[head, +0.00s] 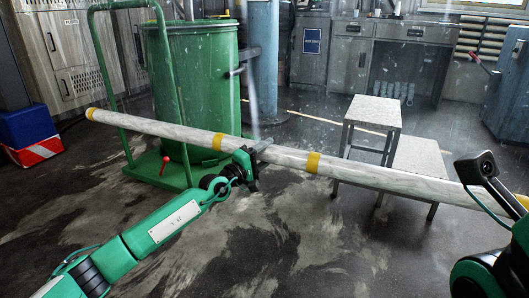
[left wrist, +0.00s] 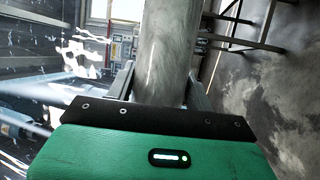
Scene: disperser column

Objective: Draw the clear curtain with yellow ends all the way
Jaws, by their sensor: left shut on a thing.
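A long pale cylinder (head: 350,170) with yellow bands, which looks like a rolled clear curtain, slants across the head view from upper left to the right edge. A yellow band (head: 90,113) marks its left end; others sit along it. My left gripper (head: 256,156) is shut around the cylinder, between two middle bands. In the left wrist view, the cylinder (left wrist: 166,60) runs between the two fingers (left wrist: 163,92). My right arm shows at the right edge, partly in front of the cylinder; no right fingertips are visible.
A green bin (head: 200,85) on a green wheeled cart (head: 165,176) stands behind the cylinder at left. Grey steps (head: 375,112) stand behind it at right. A blue and red box (head: 29,132) lies far left. The scuffed floor (head: 290,235) in front is open.

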